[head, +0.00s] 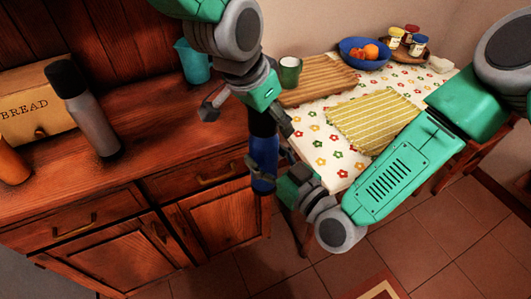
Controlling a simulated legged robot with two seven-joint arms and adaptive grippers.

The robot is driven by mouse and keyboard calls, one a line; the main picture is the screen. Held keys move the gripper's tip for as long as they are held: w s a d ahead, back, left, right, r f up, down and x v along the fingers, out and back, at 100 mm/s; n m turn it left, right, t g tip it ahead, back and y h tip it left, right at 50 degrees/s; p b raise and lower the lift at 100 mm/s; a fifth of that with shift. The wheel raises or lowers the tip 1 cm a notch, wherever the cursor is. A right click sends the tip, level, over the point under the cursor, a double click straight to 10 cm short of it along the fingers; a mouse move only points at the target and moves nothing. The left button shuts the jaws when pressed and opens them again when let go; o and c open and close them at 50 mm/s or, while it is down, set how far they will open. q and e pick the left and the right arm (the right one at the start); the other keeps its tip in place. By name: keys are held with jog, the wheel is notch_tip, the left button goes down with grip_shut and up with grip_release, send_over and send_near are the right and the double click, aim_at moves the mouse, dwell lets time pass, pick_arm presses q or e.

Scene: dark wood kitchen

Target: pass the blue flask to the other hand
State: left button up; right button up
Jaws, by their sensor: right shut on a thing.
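The blue flask (264,150) is upright, with a dark upper part, held in the air in front of the wooden cabinet's right end. My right gripper (268,174) is shut on its lower blue body, coming from the lower right. My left gripper (248,116) is above, pointing down. Its fingers are spread wide, one to the left of the flask's dark top and one to the right. Whether the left gripper touches the flask cannot be told. The flask's very top is hidden behind the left gripper.
On the counter (150,160) stand a grey bottle (92,120), a bread box (35,105) and a teal pitcher (192,62). The table behind bears a green mug (289,72), a cutting board (318,80), a yellow cloth (375,120), a blue fruit bowl (350,52) and jars (418,45).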

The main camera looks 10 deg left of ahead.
pick_arm(q)
jog(key=shift+a, duration=0.3)
jog(key=shift+s+a+r, duration=0.1)
jog(key=shift+a+r, duration=0.05)
jog(key=shift+r, duration=0.2)
jog(key=v, duration=1.1)
jog(key=s+a+f+n+g, duration=0.1)
jog(key=s+a+f, duration=0.15)
jog(key=f, duration=0.55)
jog(key=s+a+f+n+y, duration=0.15)
jog(key=a+f, duration=0.25)
jog(key=f, duration=0.4)
jog(key=s+a+f+n+g+h, duration=0.15)
jog(key=a+f, duration=0.25)
jog(key=f, duration=0.4)
jog(key=s+a+f+n+y, duration=0.1)
jog(key=s+a+f, duration=0.4)
jog(key=s+f, duration=0.2)
jog(key=s+a+f+n+y, duration=0.1)
jog(key=s+a+f+n, duration=0.1)
jog(key=s+a+f, duration=0.3)
jog(key=s+f, duration=0.3)
jog(key=s, duration=0.2)
jog(key=shift+s+a+y, duration=0.4)
